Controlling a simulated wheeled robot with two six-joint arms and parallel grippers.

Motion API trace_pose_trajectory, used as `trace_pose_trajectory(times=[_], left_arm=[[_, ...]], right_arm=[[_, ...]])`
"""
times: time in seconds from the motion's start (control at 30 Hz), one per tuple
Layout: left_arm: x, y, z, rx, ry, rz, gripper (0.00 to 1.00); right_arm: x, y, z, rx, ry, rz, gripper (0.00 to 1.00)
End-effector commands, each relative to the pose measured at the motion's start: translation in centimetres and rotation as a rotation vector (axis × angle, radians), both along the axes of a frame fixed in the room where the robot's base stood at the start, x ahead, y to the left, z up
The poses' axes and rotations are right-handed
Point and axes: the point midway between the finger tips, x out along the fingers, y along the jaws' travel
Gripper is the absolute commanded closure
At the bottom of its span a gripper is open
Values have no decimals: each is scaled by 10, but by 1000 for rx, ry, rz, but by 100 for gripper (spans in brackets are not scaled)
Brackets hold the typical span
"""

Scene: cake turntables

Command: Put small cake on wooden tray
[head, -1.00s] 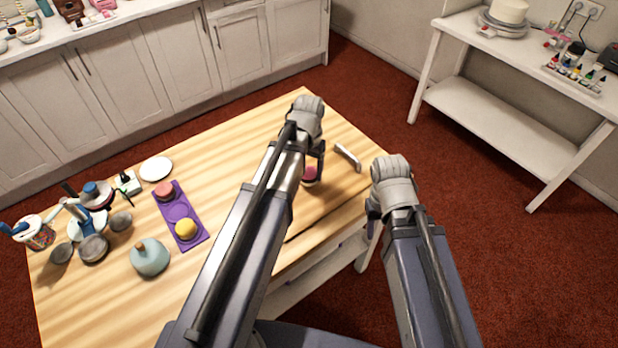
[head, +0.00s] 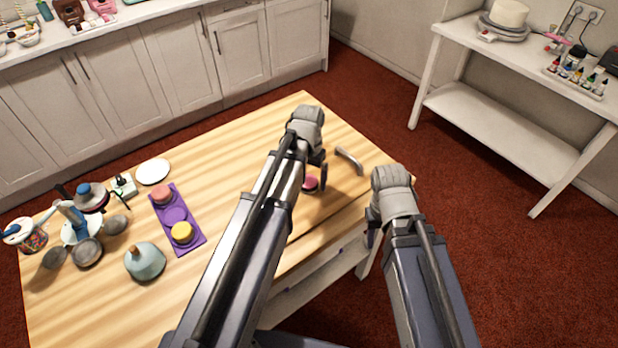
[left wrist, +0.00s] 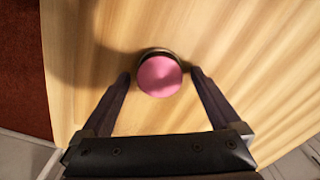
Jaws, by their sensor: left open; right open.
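A small round pink cake (head: 311,184) with a darker base sits on the wooden table top. In the left wrist view the pink cake (left wrist: 160,77) lies between the two fingertips. My left gripper (head: 318,174) is open around it, with a finger on either side; I cannot tell whether they touch it. The left gripper (left wrist: 160,74) also shows in the left wrist view. My right gripper (head: 373,218) is open near the table's right edge, its fingers mostly hidden. I cannot make out a separate wooden tray.
A purple tray (head: 175,214) holds a pink cake (head: 163,194) and a yellow cake (head: 182,232). A white plate (head: 153,171), a teal dome (head: 145,262) and several tools are at the left. A silver curved piece (head: 349,160) lies beyond the left gripper.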

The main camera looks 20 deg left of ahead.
Motion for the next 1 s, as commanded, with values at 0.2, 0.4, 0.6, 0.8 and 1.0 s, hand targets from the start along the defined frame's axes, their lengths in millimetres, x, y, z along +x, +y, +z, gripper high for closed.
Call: trace_pose_trajectory(times=[0.2,0.4,0.6,0.8,1.0], left_arm=[[0,0,2,0,0,0,3],[0,0,13,0,0,0,3],[0,0,36,0,0,0,3],[0,0,67,0,0,0,3],[0,0,97,0,0,0,3]], right_arm=[[0,0,2,0,0,0,50],[0,0,13,0,0,0,50],[0,0,36,0,0,0,50],[0,0,67,0,0,0,50],[0,0,97,0,0,0,50]])
